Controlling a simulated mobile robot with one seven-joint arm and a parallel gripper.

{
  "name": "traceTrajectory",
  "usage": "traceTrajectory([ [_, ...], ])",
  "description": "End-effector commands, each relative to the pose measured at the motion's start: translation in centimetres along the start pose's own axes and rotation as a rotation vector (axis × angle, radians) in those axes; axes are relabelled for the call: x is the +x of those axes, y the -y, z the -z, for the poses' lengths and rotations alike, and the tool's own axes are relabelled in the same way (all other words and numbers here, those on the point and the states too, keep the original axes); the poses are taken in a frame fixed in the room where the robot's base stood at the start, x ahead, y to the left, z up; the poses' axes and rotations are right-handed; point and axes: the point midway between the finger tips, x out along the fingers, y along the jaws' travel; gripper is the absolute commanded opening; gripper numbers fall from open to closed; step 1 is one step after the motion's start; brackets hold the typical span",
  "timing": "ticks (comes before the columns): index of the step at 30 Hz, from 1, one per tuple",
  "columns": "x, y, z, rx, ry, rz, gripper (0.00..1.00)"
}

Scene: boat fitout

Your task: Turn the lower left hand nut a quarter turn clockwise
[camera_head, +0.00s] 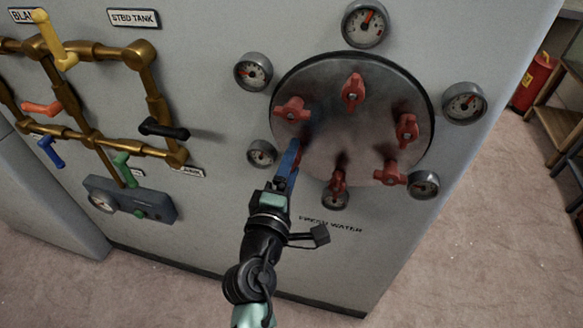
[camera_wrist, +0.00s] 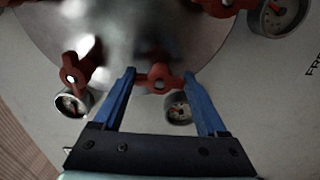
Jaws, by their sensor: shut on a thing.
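The lower left nut (camera_wrist: 158,79) is a red winged nut at the rim of the round grey metal cover (camera_head: 330,75). In the wrist view it sits between the two blue fingers of my gripper (camera_wrist: 159,74), its wings spanning from one fingertip to the other. In the head view my gripper (camera_head: 296,152) reaches the cover's lower left edge and hides most of this nut. The upper left nut (camera_head: 292,109) is above it and the bottom nut (camera_head: 338,182) is to its right, both clear of the fingers.
More red nuts (camera_head: 353,91) ring the cover. Round gauges surround it, one (camera_head: 261,153) close left of my gripper and one (camera_head: 335,199) below the bottom nut. Brass pipes with coloured valve handles (camera_head: 164,129) are on the left of the panel.

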Motion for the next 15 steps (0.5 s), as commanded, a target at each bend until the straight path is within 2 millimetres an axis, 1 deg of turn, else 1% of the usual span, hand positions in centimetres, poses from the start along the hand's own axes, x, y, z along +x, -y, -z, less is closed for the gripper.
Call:
traceTrajectory([
  [6,-0.02,0.16,0.00,0.045,0.000,0.002,0.19],
  [15,-0.02,0.13,0.00,0.055,0.001,0.003,0.19],
])
